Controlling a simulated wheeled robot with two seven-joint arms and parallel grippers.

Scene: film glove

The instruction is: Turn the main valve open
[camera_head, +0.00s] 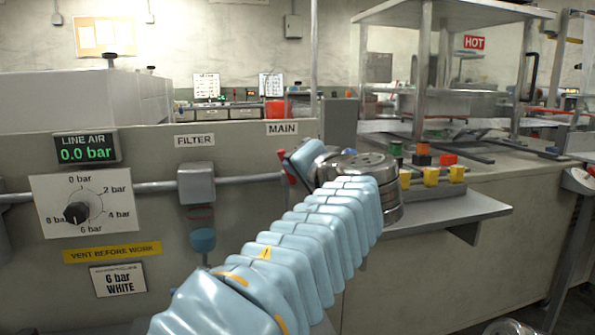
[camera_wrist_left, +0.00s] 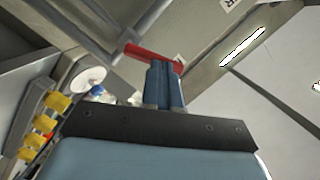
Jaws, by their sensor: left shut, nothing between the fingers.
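The red handle (camera_head: 289,172) of the main valve shows under the MAIN label (camera_head: 282,129), at the right end of the grey pipe, partly hidden by my gripper. In the left wrist view the red handle (camera_wrist_left: 147,52) lies across the fingertips. My left gripper (camera_head: 297,160) is shut with nothing between its fingers, and its tips are right at the handle. In the wrist view the shut fingers (camera_wrist_left: 164,68) overlap the handle near one end; I cannot tell whether they touch it. The line air display (camera_head: 86,148) reads 0.0 bar. My right gripper is not in view.
A regulator knob (camera_head: 77,212) and a filter (camera_head: 197,184) sit on the panel left of the valve. A shelf (camera_head: 450,208) with yellow and coloured buttons (camera_head: 430,175) stands to the right, close behind my wrist.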

